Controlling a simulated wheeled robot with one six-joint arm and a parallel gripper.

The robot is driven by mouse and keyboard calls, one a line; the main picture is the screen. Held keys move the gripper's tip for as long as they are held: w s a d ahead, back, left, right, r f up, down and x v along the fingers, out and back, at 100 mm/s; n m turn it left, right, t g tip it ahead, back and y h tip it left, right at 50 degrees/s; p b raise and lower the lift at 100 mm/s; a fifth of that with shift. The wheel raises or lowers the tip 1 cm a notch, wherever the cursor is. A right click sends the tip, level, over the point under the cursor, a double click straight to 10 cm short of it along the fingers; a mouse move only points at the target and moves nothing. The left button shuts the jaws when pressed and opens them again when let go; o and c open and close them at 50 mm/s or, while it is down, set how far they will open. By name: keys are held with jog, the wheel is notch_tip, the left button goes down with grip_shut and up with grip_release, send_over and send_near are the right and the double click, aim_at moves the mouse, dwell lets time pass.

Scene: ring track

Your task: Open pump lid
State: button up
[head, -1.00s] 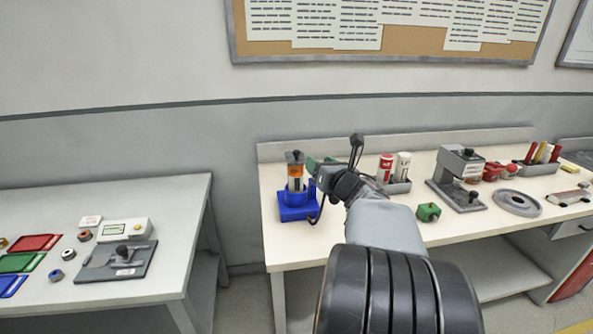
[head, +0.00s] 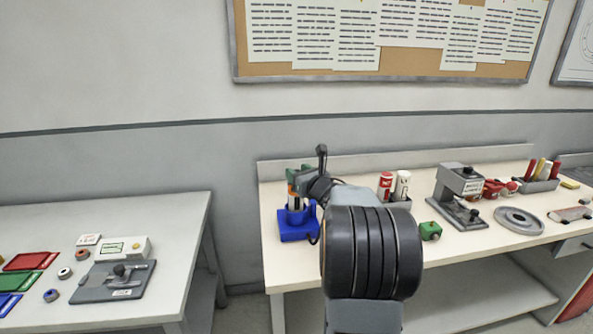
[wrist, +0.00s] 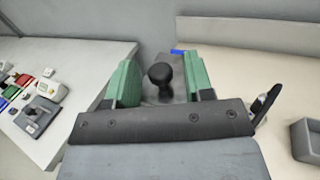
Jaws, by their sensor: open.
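The pump stands at the left end of the right-hand bench, with a blue base (head: 291,226) and an orange-marked body (head: 294,197). Its grey lid and black knob (wrist: 160,75) show in the wrist view. My gripper (wrist: 161,84) is open, with one green finger on each side of the knob. A gap shows between the knob and each finger. In the head view my gripper (head: 297,178) is at the top of the pump and hides the lid.
Red and white cans (head: 385,186) stand in a grey holder right of my arm. A green block (head: 430,231), a grey press (head: 459,195) and a grey ring (head: 519,220) lie further right. A separate table (head: 165,225) is at the left, across a gap.

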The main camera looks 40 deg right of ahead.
jog(key=shift+w, duration=0.6)
grip_shut()
